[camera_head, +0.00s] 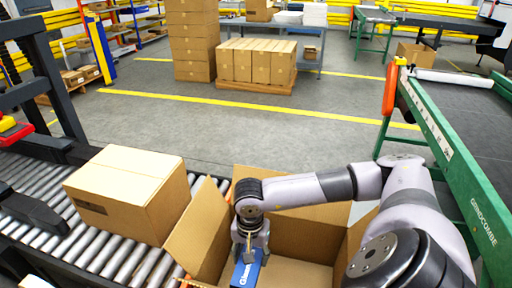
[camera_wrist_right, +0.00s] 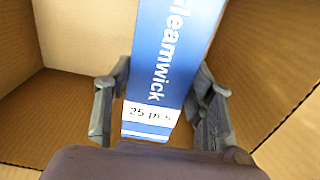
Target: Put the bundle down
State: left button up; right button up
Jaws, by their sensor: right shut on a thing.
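The bundle (camera_head: 246,272) is a blue and white pack, lettered "Gleamwick" and "25 pcs" in the right wrist view (camera_wrist_right: 168,60). My right gripper (camera_head: 249,252) reaches down into an open cardboard box (camera_head: 197,235) and is shut on the bundle. In the right wrist view, its fingers (camera_wrist_right: 163,92) stand on either side of the pack, with cardboard walls (camera_wrist_right: 50,115) around. The bundle is near the box's left side. Whether its lower end touches the box floor cannot be told. My left gripper is not in view.
A closed carton (camera_head: 130,190) stands on the roller conveyor (camera_head: 95,240) left of the open box. A green-framed belt machine (camera_head: 445,150) runs along the right. Cartons on a pallet (camera_head: 240,85) stand farther back. The grey floor between is clear.

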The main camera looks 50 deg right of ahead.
notch_tip(320, 180, down, 13)
jog(key=shift+f, duration=0.2)
dwell(0.3)
jog(key=shift+f, duration=0.15)
jog(key=o, duration=1.3)
notch_tip(320, 180, up, 12)
jog(key=shift+r, duration=0.2)
